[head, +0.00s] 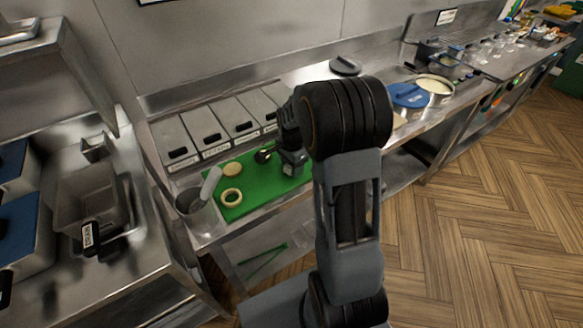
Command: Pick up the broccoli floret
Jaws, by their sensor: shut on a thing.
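My gripper (265,156) is low over the far part of the green cutting board (262,189). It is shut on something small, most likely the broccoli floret. The floret cannot be made out clearly at this size, against the green board and the dark gripper. My wrist and arm hide the right part of the board.
A pale ring (231,197) and a pale round slice (232,169) lie on the board. A metal pot (196,209) with a utensil stands at its left edge. Several lidded bins (205,131) line the back. A blue-lidded pan (409,96) stands to the right.

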